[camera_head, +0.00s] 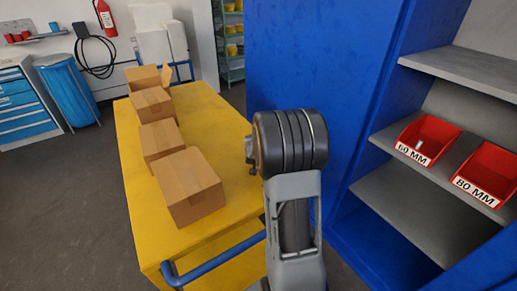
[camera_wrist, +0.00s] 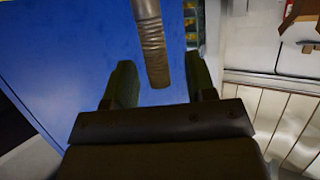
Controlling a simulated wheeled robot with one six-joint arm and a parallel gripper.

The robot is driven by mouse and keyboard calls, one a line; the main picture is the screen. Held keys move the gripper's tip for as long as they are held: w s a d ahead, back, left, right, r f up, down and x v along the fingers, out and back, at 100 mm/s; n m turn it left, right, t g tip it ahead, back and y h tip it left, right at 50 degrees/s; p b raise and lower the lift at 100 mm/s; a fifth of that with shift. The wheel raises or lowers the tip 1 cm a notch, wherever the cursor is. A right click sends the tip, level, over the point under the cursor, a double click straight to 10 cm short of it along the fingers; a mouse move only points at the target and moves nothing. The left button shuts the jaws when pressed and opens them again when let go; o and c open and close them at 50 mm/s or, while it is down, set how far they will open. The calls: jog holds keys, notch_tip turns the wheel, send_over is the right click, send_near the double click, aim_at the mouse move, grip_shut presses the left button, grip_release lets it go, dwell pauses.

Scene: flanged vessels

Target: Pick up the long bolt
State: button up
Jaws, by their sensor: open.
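My gripper (camera_wrist: 158,62) shows in the wrist view with its two dark fingers apart. A grey-brown ribbed rod (camera_wrist: 151,40) comes in from the top edge, and its lower end lies between the fingers in the picture. I cannot tell what it is or whether it touches them. In the head view my arm rises in front of the blue cabinet, and my gripper is mostly hidden behind it. A red bin marked 60 MM (camera_head: 411,153) stands on the cabinet shelf with a small pale piece (camera_head: 419,145) in it. No long bolt can be made out for sure.
The blue cabinet wall (camera_head: 350,60) is close to my arm. A yellow table (camera_head: 222,125) with several cardboard boxes (camera_head: 188,187) is at left, its right strip clear.

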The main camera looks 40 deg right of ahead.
jog(key=shift+w+d+f, duration=0.1)
jog(key=shift+w, duration=0.05)
jog(key=shift+c, duration=0.3)
grip_shut()
